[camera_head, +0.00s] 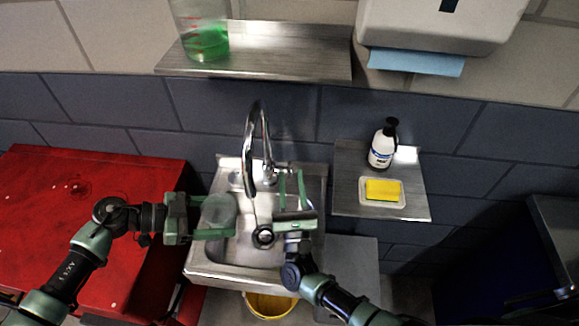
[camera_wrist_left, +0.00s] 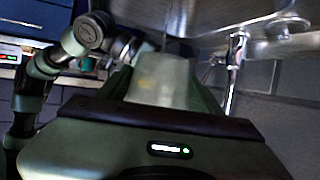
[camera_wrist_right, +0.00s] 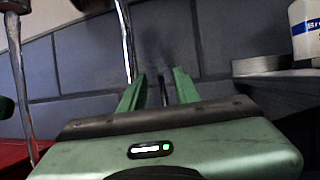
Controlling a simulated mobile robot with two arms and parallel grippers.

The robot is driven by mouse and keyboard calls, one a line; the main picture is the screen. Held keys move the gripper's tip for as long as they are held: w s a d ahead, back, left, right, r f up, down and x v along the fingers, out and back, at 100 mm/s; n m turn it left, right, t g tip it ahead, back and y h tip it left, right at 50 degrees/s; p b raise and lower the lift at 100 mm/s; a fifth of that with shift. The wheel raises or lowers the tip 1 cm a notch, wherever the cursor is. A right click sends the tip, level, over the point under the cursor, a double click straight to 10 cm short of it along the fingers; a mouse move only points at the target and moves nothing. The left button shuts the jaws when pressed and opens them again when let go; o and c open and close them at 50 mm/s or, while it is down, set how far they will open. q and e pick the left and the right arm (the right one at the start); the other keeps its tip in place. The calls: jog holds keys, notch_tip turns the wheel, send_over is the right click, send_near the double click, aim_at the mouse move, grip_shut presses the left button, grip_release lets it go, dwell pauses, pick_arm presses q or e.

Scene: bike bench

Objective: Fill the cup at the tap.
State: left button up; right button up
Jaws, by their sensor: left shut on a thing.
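A translucent cup (camera_head: 218,210) is between the fingers of my left gripper (camera_head: 214,216), which is shut on it over the left part of the sink (camera_head: 205,268). The cup also shows in the left wrist view (camera_wrist_left: 160,82); its contents cannot be made out. The chrome tap (camera_head: 256,115) arches above the sink, to the right of the cup. A thin vertical line hangs below the spout; I cannot tell whether it is water. My right gripper (camera_head: 291,180) is open, its fingers beside the tap's base. A thin dark piece (camera_wrist_right: 163,90) shows between these fingers in the right wrist view.
A metal shelf (camera_head: 345,200) at the right holds a soap bottle (camera_head: 382,148) and a yellow sponge (camera_head: 382,190) on a dish. A jug of green liquid (camera_head: 207,42) stands on the upper shelf. A red cabinet (camera_head: 60,200) is at left, a yellow bucket (camera_head: 270,304) below the sink.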

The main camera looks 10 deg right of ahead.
jog(key=s, duration=0.7)
jog(key=shift+s+a, duration=0.3)
jog(key=shift+a, duration=0.05)
pick_arm(q)
jog(key=shift+d, duration=0.15)
jog(key=shift+c, duration=0.8)
jog(key=d, duration=0.7)
jog(key=shift+w+d, duration=0.3)
dwell(1.2)
